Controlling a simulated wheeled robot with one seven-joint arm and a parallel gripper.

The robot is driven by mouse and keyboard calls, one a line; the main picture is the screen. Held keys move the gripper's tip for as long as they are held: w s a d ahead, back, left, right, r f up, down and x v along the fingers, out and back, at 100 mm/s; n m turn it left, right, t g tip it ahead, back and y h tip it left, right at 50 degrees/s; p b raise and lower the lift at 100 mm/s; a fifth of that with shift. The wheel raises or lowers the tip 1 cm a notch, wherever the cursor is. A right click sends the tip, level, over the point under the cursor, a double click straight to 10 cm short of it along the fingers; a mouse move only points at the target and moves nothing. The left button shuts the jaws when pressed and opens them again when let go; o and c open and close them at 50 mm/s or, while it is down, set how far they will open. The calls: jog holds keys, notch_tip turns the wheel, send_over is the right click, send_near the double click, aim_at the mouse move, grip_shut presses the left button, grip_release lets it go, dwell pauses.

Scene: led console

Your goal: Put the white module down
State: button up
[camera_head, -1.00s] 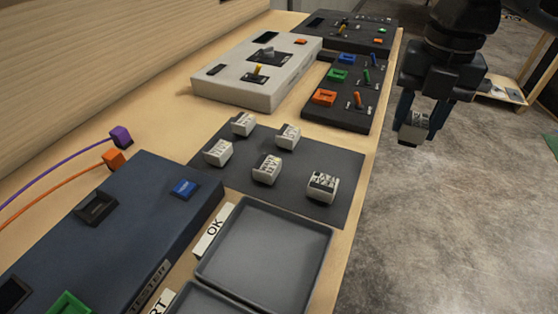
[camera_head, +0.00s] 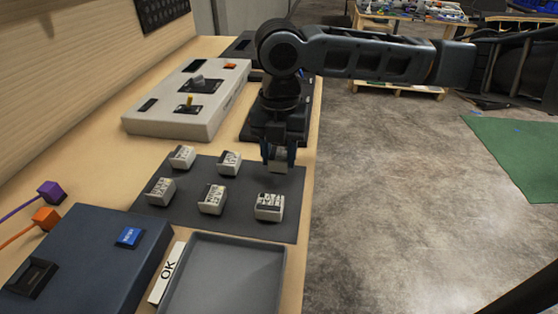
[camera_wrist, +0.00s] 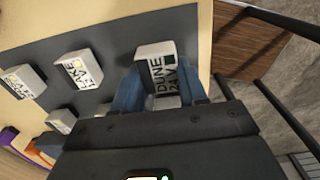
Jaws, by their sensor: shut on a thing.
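My gripper (camera_head: 278,158) has blue fingers and is shut on a white module. The white module (camera_wrist: 157,76) shows between the fingers in the wrist view, with dark lettering like "DUNE 24V" on its face. In the head view the module is partly hidden by the fingers, at the far right corner of the dark mat (camera_head: 240,228). I cannot tell whether it touches the mat. Several similar white modules stand on the mat, the nearest one (camera_head: 269,207) in front of my gripper and another (camera_head: 229,163) to its left.
A grey tray (camera_head: 281,268) with an OK label (camera_head: 168,270) lies in front of the mat. A blue tester box (camera_head: 95,260) is at the left. A white console (camera_head: 180,122) stands behind the mat, with a dark panel (camera_head: 250,125) beside it. The bench edge is close on the right.

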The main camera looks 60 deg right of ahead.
aim_at(279, 156)
jog(key=shift+f, duration=1.25)
jog(key=shift+f, duration=0.1)
jog(key=o, duration=1.1)
jog(key=shift+c, duration=0.2)
notch_tip(279, 156, up, 12)
